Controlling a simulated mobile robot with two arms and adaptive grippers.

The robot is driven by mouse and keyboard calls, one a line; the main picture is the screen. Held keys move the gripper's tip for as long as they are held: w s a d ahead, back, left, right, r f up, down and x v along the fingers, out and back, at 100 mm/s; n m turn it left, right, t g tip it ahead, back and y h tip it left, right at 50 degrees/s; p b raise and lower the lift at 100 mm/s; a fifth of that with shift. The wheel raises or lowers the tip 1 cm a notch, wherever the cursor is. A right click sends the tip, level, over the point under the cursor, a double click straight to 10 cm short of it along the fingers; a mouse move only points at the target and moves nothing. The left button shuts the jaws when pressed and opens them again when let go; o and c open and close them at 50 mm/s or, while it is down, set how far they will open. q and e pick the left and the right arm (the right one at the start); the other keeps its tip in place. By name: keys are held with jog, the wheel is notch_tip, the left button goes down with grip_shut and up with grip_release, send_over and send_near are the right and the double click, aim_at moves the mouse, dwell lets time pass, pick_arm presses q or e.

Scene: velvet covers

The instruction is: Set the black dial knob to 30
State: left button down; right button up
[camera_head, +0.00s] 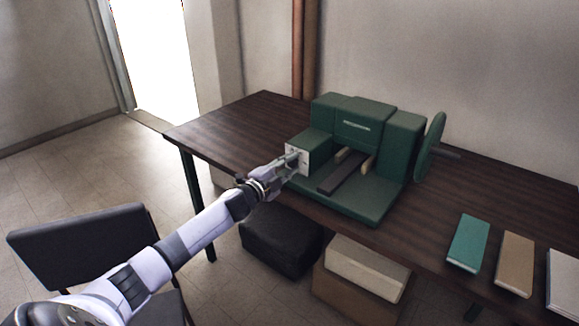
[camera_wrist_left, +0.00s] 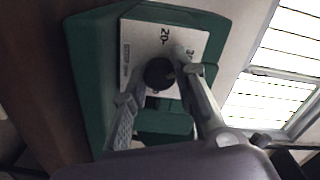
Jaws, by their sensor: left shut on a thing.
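The black dial knob (camera_wrist_left: 158,74) sits on a white dial plate (camera_wrist_left: 136,48) on the green machine (camera_head: 357,127). In the wrist view, a 20 mark shows on the plate, and a 3 beside it is partly covered by a finger. My left gripper (camera_head: 288,163) reaches the plate from the left in the head view, where it hides the knob. In the wrist view, my left gripper (camera_wrist_left: 163,76) is shut on the knob, one finger on each side. I cannot make out the knob's pointer. My right gripper is out of view.
The machine stands on a dark wooden table (camera_head: 240,119), with a green wheel (camera_head: 431,146) on its right side. Green (camera_head: 468,243) and tan (camera_head: 515,262) pieces lie at the table's right. A black chair (camera_head: 84,249) stands left of the table, and boxes (camera_head: 366,270) sit below it.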

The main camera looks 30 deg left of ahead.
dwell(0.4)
pick_arm(q)
jog(key=c, duration=1.3)
grip_release()
jog(key=s, duration=1.2)
jog(key=shift+a, duration=0.45)
jog(key=shift+f, duration=0.1)
